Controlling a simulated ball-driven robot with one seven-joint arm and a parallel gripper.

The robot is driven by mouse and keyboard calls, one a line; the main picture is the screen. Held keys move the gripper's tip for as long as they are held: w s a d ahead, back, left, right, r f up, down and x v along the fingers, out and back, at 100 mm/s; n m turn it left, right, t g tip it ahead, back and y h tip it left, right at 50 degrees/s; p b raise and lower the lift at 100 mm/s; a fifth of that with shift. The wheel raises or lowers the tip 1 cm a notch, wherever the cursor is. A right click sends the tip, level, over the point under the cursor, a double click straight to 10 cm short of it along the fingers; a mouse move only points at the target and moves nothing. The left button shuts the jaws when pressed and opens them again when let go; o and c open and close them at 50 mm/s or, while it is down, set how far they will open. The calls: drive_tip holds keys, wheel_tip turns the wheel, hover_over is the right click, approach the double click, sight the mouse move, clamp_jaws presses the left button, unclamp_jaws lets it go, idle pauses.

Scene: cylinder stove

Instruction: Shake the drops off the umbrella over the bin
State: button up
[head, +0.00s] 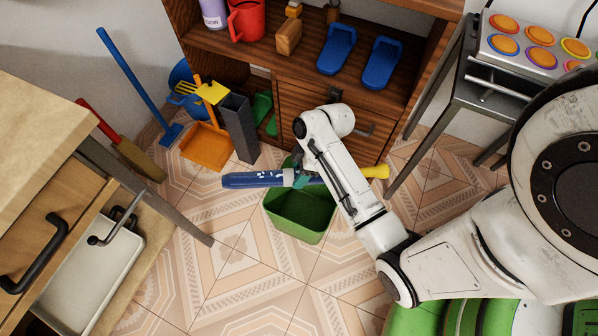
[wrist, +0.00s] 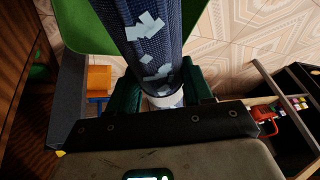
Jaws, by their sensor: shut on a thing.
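The umbrella (head: 252,180) is folded, blue and roughly level in the head view, its blue end to the left and its yellow handle (head: 376,171) to the right. My gripper (head: 301,179) is shut around its middle. In the wrist view the umbrella's dark blue cloth (wrist: 176,42) runs up from between the green fingers, with several pale flat flecks, the drops, on it. The green bin (head: 303,231) stands on the floor below the umbrella, open at the top. My arm and the umbrella hide part of its rim. Its green wall also shows in the wrist view (wrist: 70,25).
A tall dark grey holder (head: 239,128) and an orange dustpan (head: 207,147) stand behind the bin, by the wooden cabinet (head: 290,95). A wooden drawer unit (head: 50,235) is at left, a stove (head: 520,50) at upper right. Tiled floor in front is clear.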

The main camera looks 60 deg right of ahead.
idle(0.4)
wheel_tip(320, 180, up, 5)
drive_tip(key=shift+w, duration=0.15)
drive_tip(key=f, duration=0.5)
drive_tip(key=shift+s, duration=0.2)
drive_tip(key=shift+w+f, duration=0.1)
